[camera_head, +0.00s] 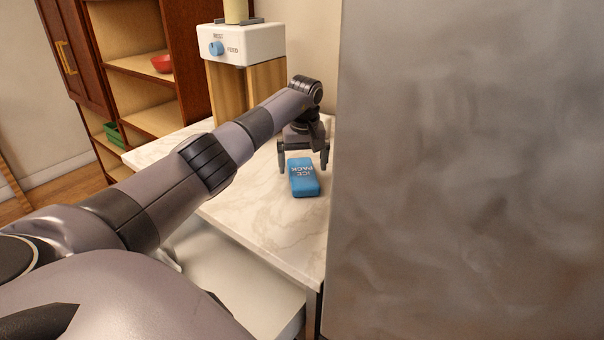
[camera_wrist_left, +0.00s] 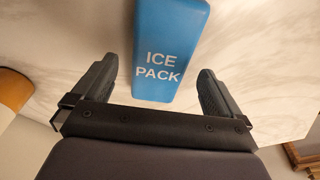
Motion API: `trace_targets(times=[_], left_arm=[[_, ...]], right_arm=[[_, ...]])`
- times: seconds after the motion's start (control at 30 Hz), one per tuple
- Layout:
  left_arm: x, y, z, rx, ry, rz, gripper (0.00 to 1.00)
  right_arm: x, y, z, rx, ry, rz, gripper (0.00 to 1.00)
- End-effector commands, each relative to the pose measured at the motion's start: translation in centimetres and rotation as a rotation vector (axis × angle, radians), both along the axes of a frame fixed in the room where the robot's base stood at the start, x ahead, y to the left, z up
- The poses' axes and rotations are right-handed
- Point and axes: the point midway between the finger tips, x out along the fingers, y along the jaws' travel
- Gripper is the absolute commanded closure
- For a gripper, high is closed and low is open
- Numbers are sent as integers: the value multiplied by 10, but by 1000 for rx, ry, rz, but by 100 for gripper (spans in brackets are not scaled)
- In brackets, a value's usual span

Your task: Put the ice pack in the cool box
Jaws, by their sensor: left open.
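The blue ice pack (camera_head: 304,181) lies on the marble-look counter, its white lettering facing up. It also shows in the left wrist view (camera_wrist_left: 168,45), where its near end lies between my two fingers. My left gripper (camera_head: 303,168) is open, with one finger on each side of the ice pack. In the left wrist view the gripper (camera_wrist_left: 157,85) shows a gap between each finger and the pack. My right gripper is not in view. I see no cool box in either view.
The marble-look counter (camera_head: 255,212) has clear room left of the ice pack. A large grey panel (camera_head: 470,170) fills the right side. A white box with a blue knob (camera_head: 240,44) stands at the back.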

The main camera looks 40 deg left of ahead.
Motion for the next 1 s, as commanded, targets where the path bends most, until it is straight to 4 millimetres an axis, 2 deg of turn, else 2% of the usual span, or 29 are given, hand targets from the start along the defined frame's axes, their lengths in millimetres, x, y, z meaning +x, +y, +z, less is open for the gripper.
trace_targets(times=[0.13,0.4,0.47,0.6,0.63,0.67,1.0], left_arm=[[2,2,-16,-1,1,1,0],[2,3,-20,1,-1,-1,0],[2,3,-20,1,-1,-1,16],[2,3,-20,1,-1,0,62],[2,3,-20,1,-1,0,63],[2,3,-19,0,-1,0,69],[3,3,-14,0,-4,0,69]], right_arm=[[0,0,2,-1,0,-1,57],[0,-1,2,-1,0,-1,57],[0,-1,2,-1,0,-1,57],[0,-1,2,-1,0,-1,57],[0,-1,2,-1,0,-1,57],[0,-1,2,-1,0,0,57],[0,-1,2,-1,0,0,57]])
